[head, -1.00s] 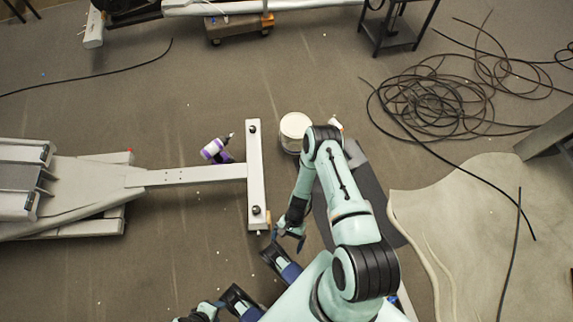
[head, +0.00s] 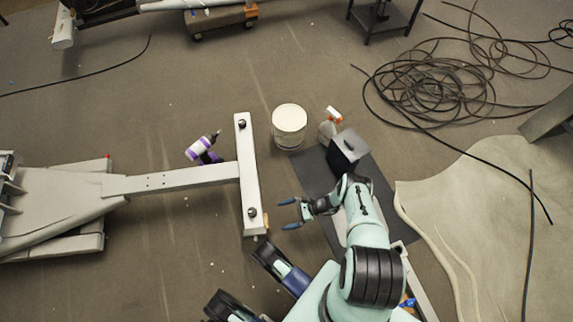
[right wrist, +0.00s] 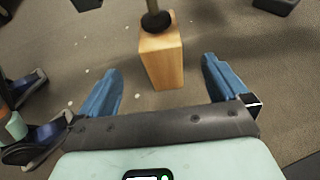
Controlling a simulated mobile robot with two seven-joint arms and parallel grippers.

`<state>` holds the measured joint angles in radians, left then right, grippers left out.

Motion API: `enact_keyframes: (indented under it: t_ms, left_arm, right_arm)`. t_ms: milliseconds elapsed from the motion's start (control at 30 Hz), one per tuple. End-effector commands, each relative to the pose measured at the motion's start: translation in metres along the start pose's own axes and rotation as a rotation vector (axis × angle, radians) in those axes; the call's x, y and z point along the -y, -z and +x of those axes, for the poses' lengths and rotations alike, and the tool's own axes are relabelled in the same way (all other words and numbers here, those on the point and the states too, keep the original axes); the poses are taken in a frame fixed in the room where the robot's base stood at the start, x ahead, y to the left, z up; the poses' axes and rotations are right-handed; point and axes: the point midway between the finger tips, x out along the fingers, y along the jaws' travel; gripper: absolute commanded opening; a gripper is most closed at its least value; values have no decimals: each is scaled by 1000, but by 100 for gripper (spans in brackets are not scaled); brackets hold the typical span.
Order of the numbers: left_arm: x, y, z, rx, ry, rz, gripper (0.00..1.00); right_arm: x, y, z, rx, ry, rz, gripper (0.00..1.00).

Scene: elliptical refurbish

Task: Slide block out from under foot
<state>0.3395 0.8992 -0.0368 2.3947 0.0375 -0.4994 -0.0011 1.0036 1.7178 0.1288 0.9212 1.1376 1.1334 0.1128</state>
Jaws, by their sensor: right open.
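A wooden block (right wrist: 162,58) stands on the floor in the right wrist view. A round black foot (right wrist: 156,20) rests on its top. In the head view the block is mostly hidden under the near end of the white crossbar (head: 249,180); a small tan edge (head: 263,238) shows there. My right gripper (head: 289,213) is open and empty, just right of the crossbar's near end, with its blue fingers pointing at it. In the right wrist view the block lies between the finger directions, beyond the tips and apparently apart from them.
A purple-and-white bottle (head: 203,147) lies by the crossbar's beam. A white bucket (head: 289,125), a spray bottle (head: 330,126) and a black box (head: 347,150) stand behind my right arm, near a dark mat (head: 313,170). Coiled cable (head: 430,95) lies at right.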

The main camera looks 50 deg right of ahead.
Motion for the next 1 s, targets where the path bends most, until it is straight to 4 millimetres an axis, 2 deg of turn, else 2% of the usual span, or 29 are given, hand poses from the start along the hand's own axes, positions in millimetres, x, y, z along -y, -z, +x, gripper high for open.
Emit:
enact_keyframes:
  t_ms: [167,500,700,833,1000]
  left_arm:
    - [3,-4,4,15,6,-4,43]
    - [20,-25,18,89,38,-26,43]
    - [32,-40,25,142,62,-43,43]
    - [37,-47,27,166,72,-50,43]
    - [40,-51,28,180,79,-55,43]
  right_arm:
    - [-1,0,16,1,-3,0,100]
    - [-2,1,82,0,-5,0,100]
    - [-1,1,115,-1,-3,-2,100]
    - [-1,1,127,-2,-2,0,100]
    - [-1,1,133,-2,-2,0,100]
